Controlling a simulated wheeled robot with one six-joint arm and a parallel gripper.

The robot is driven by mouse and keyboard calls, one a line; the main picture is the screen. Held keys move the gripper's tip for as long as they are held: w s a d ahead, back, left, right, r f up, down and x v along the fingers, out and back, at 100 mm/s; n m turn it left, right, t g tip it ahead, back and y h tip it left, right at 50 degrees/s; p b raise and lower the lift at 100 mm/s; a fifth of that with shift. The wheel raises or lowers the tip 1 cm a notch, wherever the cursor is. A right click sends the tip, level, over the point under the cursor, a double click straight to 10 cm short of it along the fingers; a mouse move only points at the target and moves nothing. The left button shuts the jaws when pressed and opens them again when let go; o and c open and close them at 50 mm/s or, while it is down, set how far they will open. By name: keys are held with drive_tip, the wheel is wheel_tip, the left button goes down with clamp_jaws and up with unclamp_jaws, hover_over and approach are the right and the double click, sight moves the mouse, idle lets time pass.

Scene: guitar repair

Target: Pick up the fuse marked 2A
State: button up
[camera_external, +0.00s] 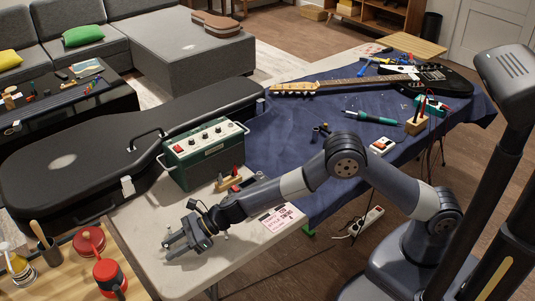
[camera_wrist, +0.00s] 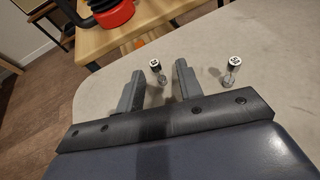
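The right fuse (camera_wrist: 232,70) stands outside my right finger. The pale marks on their caps are too small to read, so I cannot tell which is 2A. My gripper (camera_wrist: 159,70) is open, and no finger visibly touches a fuse. In the external view my gripper (camera_external: 167,249) is low over the front of the pale table.
A green amplifier (camera_external: 203,153) and a black guitar case (camera_external: 130,145) lie behind my gripper. A printed card (camera_external: 282,217) lies to the right. A wooden table with red containers (camera_external: 107,272) stands at the front left. Bare tabletop surrounds the fuses.

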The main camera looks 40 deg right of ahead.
drive_tip(key=shift+c, duration=0.2)
clamp_jaws()
idle(0.4)
